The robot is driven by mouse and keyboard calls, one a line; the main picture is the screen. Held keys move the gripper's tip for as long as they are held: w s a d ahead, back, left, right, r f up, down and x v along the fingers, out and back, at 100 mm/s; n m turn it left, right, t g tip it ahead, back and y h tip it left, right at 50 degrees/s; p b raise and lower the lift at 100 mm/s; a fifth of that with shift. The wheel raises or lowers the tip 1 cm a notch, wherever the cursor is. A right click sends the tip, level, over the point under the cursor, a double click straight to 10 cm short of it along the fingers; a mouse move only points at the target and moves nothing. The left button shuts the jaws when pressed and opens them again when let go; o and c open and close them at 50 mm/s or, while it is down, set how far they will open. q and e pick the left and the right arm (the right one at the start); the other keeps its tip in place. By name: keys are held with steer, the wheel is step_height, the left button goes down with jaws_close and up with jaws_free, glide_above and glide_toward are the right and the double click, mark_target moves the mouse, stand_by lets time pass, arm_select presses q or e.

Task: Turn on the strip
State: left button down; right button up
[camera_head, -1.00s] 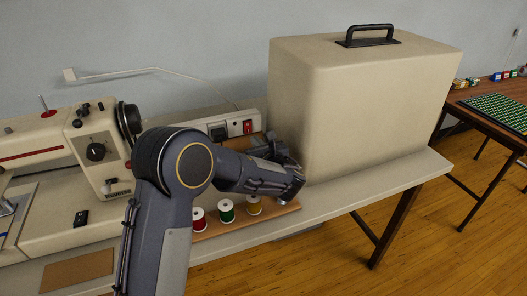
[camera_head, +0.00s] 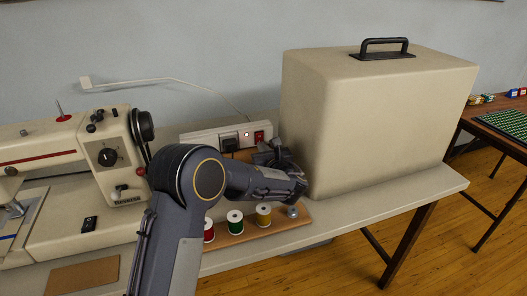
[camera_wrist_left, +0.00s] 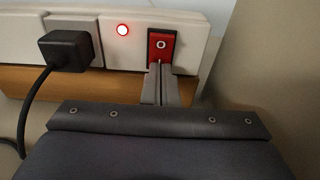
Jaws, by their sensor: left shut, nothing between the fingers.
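The white power strip (camera_head: 200,138) stands against the wall at the back of the table. Its red rocker switch (camera_wrist_left: 162,45) has a white ring mark on its upper half; the switch also shows in the head view (camera_head: 259,136). My right gripper is not in view.
A black plug (camera_wrist_left: 65,50) sits in the strip. A large beige case (camera_head: 375,125) stands close to the right of my gripper. A sewing machine (camera_head: 105,160) is at the left. Several thread spools (camera_head: 235,222) stand on a wooden board in front.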

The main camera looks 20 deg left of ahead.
arm_select(q)
steer(key=shift+v, duration=3.95)
steer(key=shift+a, duration=0.1)
